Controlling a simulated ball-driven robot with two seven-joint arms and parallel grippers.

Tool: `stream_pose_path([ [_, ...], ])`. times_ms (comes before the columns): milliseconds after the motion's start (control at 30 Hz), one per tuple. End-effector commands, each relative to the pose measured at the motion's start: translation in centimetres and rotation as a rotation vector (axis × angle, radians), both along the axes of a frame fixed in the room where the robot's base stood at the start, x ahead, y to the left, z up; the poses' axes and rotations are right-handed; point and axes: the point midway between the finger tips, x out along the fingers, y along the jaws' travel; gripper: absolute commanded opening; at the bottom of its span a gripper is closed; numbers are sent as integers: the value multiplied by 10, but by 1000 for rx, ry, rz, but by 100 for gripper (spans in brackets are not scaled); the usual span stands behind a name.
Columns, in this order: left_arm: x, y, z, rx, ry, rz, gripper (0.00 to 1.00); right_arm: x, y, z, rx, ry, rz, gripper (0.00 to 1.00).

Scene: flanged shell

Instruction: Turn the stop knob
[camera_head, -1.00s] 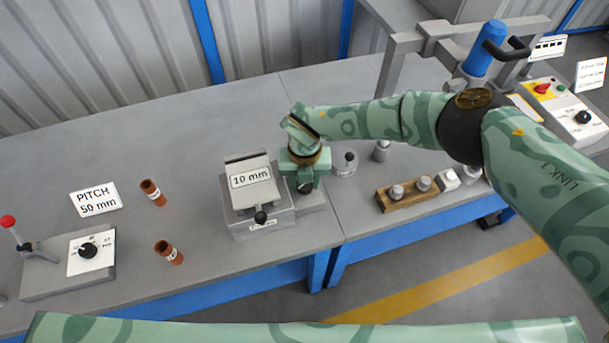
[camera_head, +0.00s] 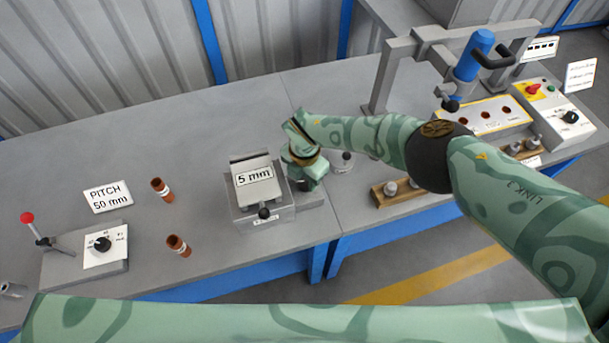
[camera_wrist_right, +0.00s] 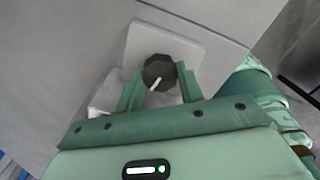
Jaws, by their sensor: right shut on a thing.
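The black stop knob (camera_wrist_right: 159,72) with a white pointer line sits on a pale square plate in the right wrist view. My right gripper (camera_wrist_right: 160,84) is shut on it, with one finger on each side. In the head view my right gripper (camera_head: 305,183) points down at the right side of a grey box (camera_head: 265,216), and it hides the knob there. A tilted sign on the box reads "5 mm" (camera_head: 255,176). My left gripper is not in view.
Two brown tubes (camera_head: 161,188) and a "PITCH 50 mm" card (camera_head: 108,197) lie left. Another knob panel (camera_head: 103,245) is further left. A wooden block (camera_head: 385,196) and a blue-handled press (camera_head: 474,55) stand right.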

Motion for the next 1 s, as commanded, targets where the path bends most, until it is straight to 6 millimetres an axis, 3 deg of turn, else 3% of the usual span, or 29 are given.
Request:
stream_pose_path([
  [567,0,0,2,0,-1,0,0,1,0,1,0,-3,-31,14],
  [600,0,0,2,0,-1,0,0,1,0,1,0,-3,-31,45],
  [667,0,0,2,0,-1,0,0,1,0,1,0,-3,-30,59],
  [1000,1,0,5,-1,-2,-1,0,1,0,5,1,-2,-29,59],
])
